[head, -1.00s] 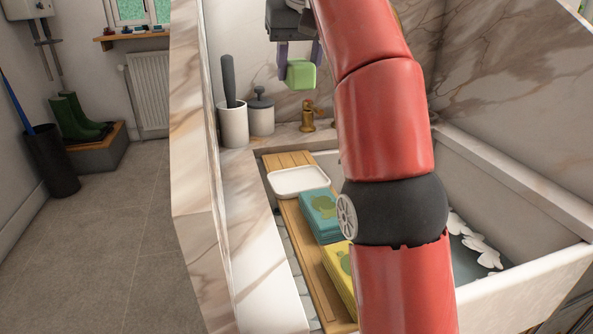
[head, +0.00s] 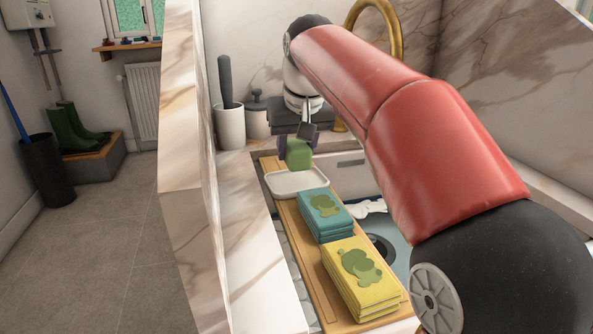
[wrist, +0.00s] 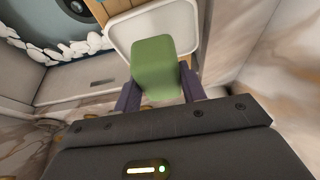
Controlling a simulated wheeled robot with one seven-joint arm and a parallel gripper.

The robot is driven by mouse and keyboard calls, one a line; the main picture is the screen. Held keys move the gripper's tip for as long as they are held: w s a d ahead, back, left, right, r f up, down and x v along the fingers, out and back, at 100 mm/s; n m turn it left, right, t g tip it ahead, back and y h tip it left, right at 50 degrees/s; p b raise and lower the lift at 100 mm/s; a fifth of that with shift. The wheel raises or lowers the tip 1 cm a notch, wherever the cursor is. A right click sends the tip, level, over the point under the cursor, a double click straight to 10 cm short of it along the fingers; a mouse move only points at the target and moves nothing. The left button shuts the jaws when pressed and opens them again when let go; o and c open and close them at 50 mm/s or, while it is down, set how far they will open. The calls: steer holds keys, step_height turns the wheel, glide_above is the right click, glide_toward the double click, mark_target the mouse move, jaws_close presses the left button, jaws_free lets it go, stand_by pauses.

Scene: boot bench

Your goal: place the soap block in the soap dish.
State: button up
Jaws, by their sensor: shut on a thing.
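The soap block (head: 298,154) is a green block held between the fingers of my gripper (head: 297,146). My gripper is shut on it, above the far end of the white soap dish (head: 297,184). In the wrist view the green block (wrist: 154,62) sits between the two dark purple fingers, in front of the white dish (wrist: 190,22), and covers much of it. The visible parts of the dish look empty. The block appears to be above the dish, apart from it.
The dish stands on a wooden board (head: 315,270) across the sink. Teal cloths (head: 325,210) and yellow cloths (head: 360,275) are stacked nearer on the board. A white cup with a brush (head: 230,127) and a lidded jar (head: 257,120) stand behind, left. A brass tap (head: 398,40) rises behind.

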mark_target(297, 164)
steer(key=shift+f+b, duration=0.45)
steer(key=shift+f, duration=1.45)
steer(key=shift+f, duration=0.15)
steer(key=o, duration=1)
steer(key=shift+o, duration=0.2)
steer(key=p+v, duration=0.2)
steer(key=v, duration=1)
